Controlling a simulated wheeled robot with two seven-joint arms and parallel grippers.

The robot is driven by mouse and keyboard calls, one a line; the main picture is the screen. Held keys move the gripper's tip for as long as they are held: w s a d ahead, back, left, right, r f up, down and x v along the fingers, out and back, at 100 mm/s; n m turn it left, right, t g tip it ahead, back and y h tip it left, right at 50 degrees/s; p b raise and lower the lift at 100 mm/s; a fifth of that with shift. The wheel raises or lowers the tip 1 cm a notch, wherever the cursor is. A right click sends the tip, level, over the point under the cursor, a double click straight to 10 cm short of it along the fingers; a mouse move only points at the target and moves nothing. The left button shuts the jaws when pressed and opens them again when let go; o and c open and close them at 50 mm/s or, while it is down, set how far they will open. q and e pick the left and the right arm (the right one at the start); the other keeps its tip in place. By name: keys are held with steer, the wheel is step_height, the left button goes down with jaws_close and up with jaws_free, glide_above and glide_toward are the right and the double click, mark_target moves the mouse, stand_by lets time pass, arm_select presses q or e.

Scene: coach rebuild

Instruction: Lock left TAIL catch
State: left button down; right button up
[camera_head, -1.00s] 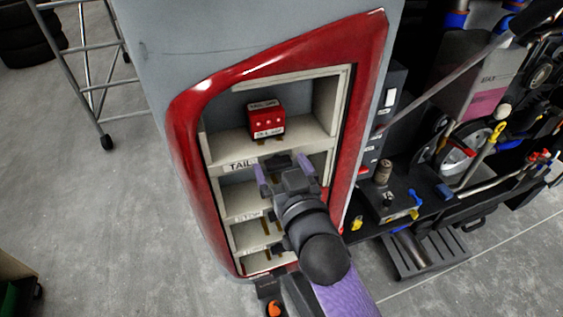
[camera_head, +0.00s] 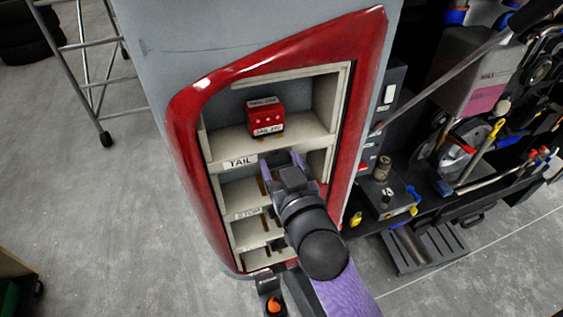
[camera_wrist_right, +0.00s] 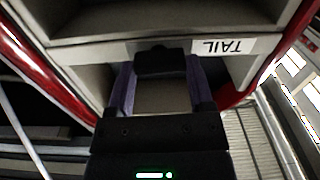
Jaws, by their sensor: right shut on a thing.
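The TAIL label (camera_head: 241,162) is on the front edge of a cream shelf in the red-framed bay; it shows upside down in the right wrist view (camera_wrist_right: 228,46). My right gripper (camera_head: 281,158) is at that shelf edge, just right of the label. In the wrist view its purple fingers (camera_wrist_right: 160,72) are shut on a dark block-like piece, apparently the TAIL catch (camera_wrist_right: 160,61). The head view mostly hides this piece, and I cannot tell its lock position. My left gripper is not in view.
A red box (camera_head: 266,118) stands on the shelf above the label. More shelf compartments (camera_head: 246,203) lie below. The red frame (camera_head: 352,150) rises close to the right of my arm. A dark tool-laden bench (camera_head: 440,215) is further right. Floor at left is open beside a wheeled ladder (camera_head: 95,75).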

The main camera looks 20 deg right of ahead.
steer(key=n+p, duration=0.1)
steer(key=n, duration=0.2)
steer(key=shift+r+n+p, duration=0.1)
steer(key=shift+n+p, duration=0.3)
steer(key=n+p, duration=0.1)
steer(key=n, duration=0.3)
steer(key=shift+a+n, duration=0.15)
steer(key=shift+n, duration=0.15)
steer(key=n, duration=0.2)
steer(key=n+p, duration=0.1)
steer(key=n, duration=0.1)
steer(key=shift+f+n, duration=0.2)
steer(key=shift+n, duration=0.1)
steer(key=shift+f+n, duration=0.1)
steer(key=shift+n, duration=2)
steer(key=o, duration=1.2)
steer(key=shift+a, duration=0.1)
steer(key=shift+o, duration=0.2)
steer(key=shift+s, duration=0.1)
